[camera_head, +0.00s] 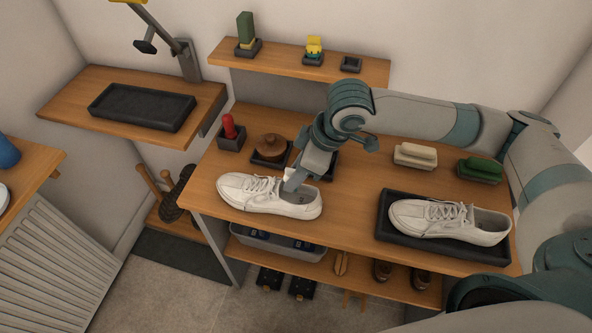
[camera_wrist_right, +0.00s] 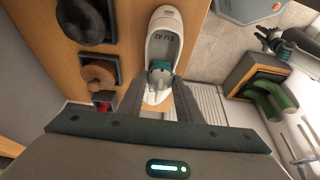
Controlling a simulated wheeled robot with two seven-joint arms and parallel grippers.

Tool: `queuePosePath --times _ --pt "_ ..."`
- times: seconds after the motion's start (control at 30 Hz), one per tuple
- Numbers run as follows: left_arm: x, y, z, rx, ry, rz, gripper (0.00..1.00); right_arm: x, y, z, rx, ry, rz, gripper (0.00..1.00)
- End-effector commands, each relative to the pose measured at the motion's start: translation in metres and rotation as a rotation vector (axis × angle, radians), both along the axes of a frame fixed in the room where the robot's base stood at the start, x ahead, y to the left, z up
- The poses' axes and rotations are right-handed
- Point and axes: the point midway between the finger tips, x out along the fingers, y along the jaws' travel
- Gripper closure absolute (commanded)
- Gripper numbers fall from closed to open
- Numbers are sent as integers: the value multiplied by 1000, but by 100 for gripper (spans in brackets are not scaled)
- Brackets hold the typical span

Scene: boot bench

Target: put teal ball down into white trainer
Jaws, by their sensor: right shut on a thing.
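A white trainer (camera_head: 250,192) stands on the bench top, left of the middle, toe to the left. Its opening and insole show in the right wrist view (camera_wrist_right: 163,38). My right gripper (camera_head: 291,184) reaches down at this trainer's opening. In the right wrist view my right gripper (camera_wrist_right: 160,78) is shut on a small teal thing, likely the teal ball (camera_wrist_right: 160,66), mostly hidden by the fingertips. I cannot tell whether the ball touches the shoe. A second white trainer (camera_head: 440,218) lies in a dark tray on the right. My left gripper is not in view.
The dark tray (camera_head: 384,240) takes up the bench's right front. Behind stand two brushes (camera_head: 415,155), (camera_head: 480,170), a round brown tin (camera_head: 270,147) and a red-handled item (camera_head: 229,126). A shelf (camera_head: 280,62) runs behind. Clear wood lies between the trainers.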

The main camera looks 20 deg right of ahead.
Motion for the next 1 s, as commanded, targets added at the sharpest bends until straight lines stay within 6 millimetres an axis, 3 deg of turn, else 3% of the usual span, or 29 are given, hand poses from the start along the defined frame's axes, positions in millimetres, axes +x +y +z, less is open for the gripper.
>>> queuePosePath --times 0.47,1.0 --pt "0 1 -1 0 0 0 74 0 0 -2 0 0 0 86" --pt "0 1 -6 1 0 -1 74 0 0 -24 -1 1 0 86"
